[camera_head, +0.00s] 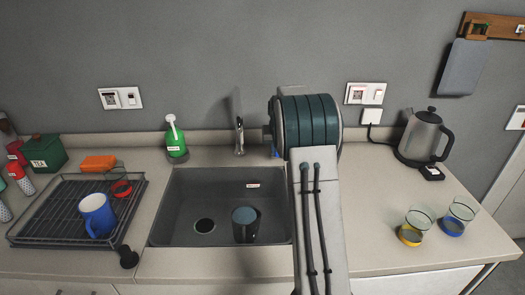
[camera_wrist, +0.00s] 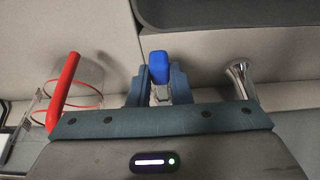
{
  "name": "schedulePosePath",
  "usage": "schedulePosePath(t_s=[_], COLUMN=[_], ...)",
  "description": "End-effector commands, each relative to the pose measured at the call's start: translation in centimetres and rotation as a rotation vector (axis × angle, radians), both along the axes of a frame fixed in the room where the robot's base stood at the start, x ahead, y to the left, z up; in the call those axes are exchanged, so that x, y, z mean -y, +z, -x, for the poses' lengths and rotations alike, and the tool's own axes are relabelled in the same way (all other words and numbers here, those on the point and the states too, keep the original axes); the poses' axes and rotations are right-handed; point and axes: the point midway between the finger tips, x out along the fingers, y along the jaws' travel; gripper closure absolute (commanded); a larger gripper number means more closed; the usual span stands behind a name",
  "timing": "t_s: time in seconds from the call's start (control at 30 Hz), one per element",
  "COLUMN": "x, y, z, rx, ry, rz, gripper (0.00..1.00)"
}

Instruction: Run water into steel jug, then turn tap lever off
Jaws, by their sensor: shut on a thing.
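The chrome tap (camera_head: 238,125) stands behind the sink (camera_head: 180,190); no water stream can be made out. A dark grey metal vessel, apparently the steel jug (camera_head: 244,232), stands upright in the sink, in front of the tap and a little right. Its top looks bluish; I cannot tell whether that is water. In the wrist view my gripper (camera_wrist: 160,80) is shut on a blue piece (camera_wrist: 159,66) with pale metal below it. I cannot tell whether it is the tap lever. A chrome part (camera_wrist: 238,78) shows right of the fingers. My arm hides the gripper in the head view.
A drying rack (camera_head: 30,238) with a blue mug (camera_head: 97,216) is left of the sink. A green spray bottle (camera_head: 174,138) stands behind it. A kettle (camera_head: 421,138) and two glasses (camera_head: 417,221) stand right. A red rod (camera_wrist: 64,92) shows left of my fingers.

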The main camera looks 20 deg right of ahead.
Motion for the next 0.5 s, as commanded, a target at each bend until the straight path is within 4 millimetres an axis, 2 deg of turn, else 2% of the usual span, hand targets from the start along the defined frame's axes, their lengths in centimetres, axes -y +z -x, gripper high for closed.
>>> schedulePosePath(t_s=[0.37,0.4,0.43,0.5], x=[0.35,0.33,0.31,0.29], y=[-0.24,-0.24,-0.22,-0.19], z=[0.22,0.21,0.2,0.17], rx=[-0.005,-0.005,-0.005,-0.004], ry=[-0.02,-0.02,-0.02,-0.019], rz=[-0.005,-0.005,-0.005,-0.004], gripper=[1.0,0.71,0.63,0.6])
